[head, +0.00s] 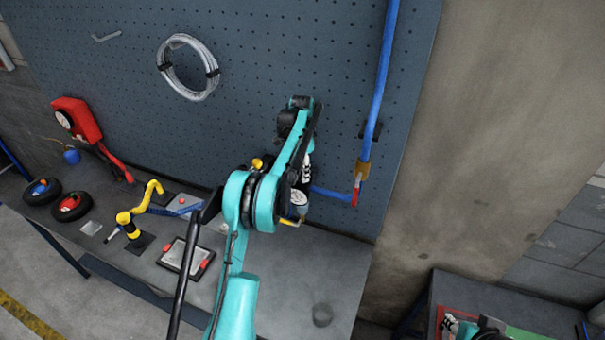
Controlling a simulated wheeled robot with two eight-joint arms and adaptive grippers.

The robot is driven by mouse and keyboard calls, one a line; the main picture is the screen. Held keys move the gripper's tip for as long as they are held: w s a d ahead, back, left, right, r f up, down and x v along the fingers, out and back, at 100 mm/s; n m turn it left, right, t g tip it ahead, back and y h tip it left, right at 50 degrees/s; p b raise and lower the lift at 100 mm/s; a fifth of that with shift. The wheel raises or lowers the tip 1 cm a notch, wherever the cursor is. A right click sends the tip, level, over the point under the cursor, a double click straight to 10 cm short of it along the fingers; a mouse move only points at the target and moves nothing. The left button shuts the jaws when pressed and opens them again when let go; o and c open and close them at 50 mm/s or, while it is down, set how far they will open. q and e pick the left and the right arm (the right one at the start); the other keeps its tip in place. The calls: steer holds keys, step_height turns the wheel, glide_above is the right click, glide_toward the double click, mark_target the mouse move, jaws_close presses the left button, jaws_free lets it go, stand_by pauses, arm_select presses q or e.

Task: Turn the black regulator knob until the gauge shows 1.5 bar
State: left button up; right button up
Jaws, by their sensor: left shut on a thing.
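My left arm reaches up across the bench to the regulator on the pegboard. My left gripper (305,175) points down at the regulator from above and is shut on the black knob, which is mostly hidden by the fingers and arm. The small white gauge (298,203) shows just below the fingers, partly covered by my arm. Its needle and scale are too small to read. My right gripper (450,326) is at the bottom right edge, partly cut off, far from the regulator. Whether it is open or shut does not show.
A blue pipe (383,70) runs down the pegboard (270,50) to a red-handled valve (356,190), right of the regulator. A red tool (80,122) and a wire coil (188,68) hang left.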

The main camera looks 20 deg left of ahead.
arm_select(q)
steer(key=n+b, duration=0.2)
steer(key=n, duration=0.2)
steer(key=shift+n, duration=0.3)
steer(key=n+b, duration=0.1)
steer(key=n, duration=0.3)
steer(key=shift+n, duration=0.3)
steer(key=n+b, duration=0.1)
steer(key=n, duration=0.4)
steer(key=n+b, duration=0.1)
steer(key=n, duration=0.4)
steer(key=shift+n, duration=0.4)
steer(key=o, duration=1.2)
steer(key=shift+c, duration=0.2)
steer(key=shift+r, duration=0.1)
step_height(320, 180, up, 7)
steer(key=shift+s+a+r, duration=0.1)
steer(key=shift+r, duration=0.1)
